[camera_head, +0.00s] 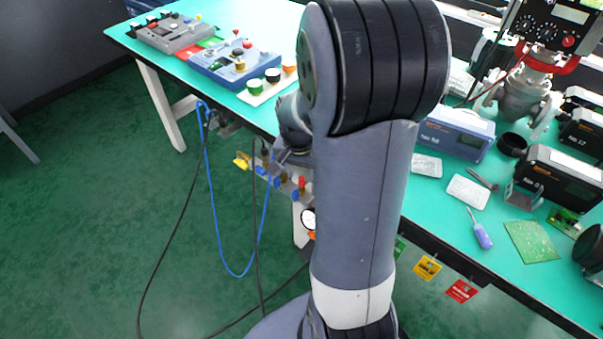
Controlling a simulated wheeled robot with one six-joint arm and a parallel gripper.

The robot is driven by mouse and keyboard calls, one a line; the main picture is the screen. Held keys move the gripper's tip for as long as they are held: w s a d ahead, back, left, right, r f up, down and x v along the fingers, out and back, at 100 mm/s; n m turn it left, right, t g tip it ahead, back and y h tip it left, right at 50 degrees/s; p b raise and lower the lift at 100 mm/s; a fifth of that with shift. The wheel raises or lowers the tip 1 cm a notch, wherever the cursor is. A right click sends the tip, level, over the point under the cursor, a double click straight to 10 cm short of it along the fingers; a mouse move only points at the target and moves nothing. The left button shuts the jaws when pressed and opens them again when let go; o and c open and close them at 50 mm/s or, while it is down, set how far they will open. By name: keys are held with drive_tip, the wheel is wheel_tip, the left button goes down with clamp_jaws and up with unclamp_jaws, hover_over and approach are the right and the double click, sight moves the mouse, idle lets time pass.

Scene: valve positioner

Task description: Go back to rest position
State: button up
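My arm rises through the middle of the head view, with its thick grey link and dark ribbed joint close to the camera. The lower part of the arm, near the table's edge, is partly behind this link. My gripper's fingers are not visible; the link hides whatever is behind it. No object is seen held.
A green-topped workbench (455,215) runs from upper left to lower right. It bears control boxes (225,62), a grey-blue instrument (457,133), a valve positioner (525,90) and a screwdriver (481,232). Blue and black hoses (213,200) hang at its front. The green floor at left is clear.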

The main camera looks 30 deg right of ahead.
wheel_tip(320, 180, up, 9)
drive_tip(key=p, duration=0.1)
drive_tip(key=shift+s+a, duration=0.4)
drive_tip(key=f, duration=0.3)
drive_tip(key=f+b, duration=0.1)
drive_tip(key=f, duration=0.3)
drive_tip(key=d+f, duration=0.1)
drive_tip(key=f, duration=0.2)
drive_tip(key=shift+w+f+b, duration=0.35)
drive_tip(key=shift+w+f, duration=0.05)
drive_tip(key=shift+r+p, duration=0.3)
drive_tip(key=shift+r, duration=0.1)
